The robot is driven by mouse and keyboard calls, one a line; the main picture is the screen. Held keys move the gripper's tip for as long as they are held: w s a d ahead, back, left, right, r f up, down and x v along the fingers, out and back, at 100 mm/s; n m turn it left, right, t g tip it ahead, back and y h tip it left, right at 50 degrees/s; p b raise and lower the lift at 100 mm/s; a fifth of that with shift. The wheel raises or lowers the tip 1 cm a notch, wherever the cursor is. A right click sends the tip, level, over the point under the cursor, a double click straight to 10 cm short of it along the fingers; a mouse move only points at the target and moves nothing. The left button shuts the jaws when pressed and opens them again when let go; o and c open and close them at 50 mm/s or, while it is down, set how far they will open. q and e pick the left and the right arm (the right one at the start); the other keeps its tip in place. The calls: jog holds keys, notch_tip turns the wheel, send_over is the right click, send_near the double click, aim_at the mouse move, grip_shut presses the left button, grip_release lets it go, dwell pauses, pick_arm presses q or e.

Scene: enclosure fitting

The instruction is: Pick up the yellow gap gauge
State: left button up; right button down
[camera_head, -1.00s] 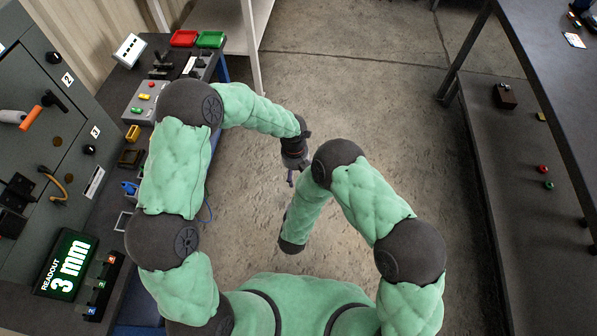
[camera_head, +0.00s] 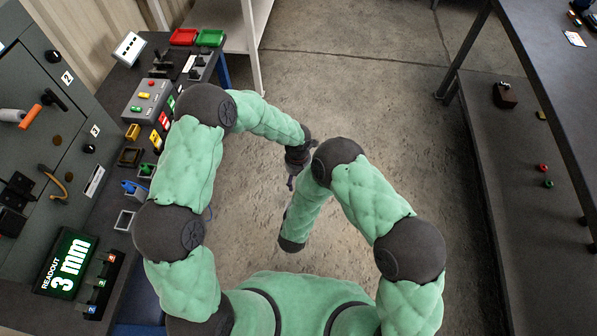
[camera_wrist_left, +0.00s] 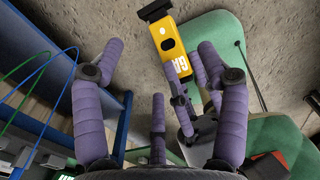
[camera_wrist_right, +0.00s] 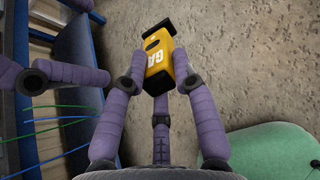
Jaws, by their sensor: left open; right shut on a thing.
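The yellow gap gauge is a yellow block with black end and pale letters. It shows in the right wrist view (camera_wrist_right: 158,62), between the purple fingers of my right gripper (camera_wrist_right: 159,78), which are shut on it. The left wrist view also shows the gauge (camera_wrist_left: 171,48), off the floor. My left gripper (camera_wrist_left: 158,62) is open, its fingers spread wide to either side of the gauge and the right gripper's fingers, apparently not gripping. In the head view, my left gripper (camera_head: 291,182) is small and partly hidden by my arms; the gauge cannot be made out there.
A dark table (camera_head: 530,70) stands at right. Open floor lies between. Blue and green cables (camera_wrist_right: 55,125) hang nearby.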

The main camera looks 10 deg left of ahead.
pick_arm(q)
notch_tip(320, 180, down, 8)
jog(key=shift+r, duration=0.15)
dwell(0.4)
jog(key=shift+d, duration=0.1)
jog(key=c, duration=1.2)
pick_arm(e)
jog(key=shift+w+a+r, duration=0.1)
pick_arm(q)
jog(key=shift+s, duration=0.1)
jog(key=shift+c, duration=0.4)
pick_arm(e)
jog(key=shift+w+r, duration=0.1)
jog(key=shift+r, duration=0.75)
jog(key=v, duration=1.2)
jog(key=shift+s+f, duration=0.25)
jog(key=shift+f, duration=0.1)
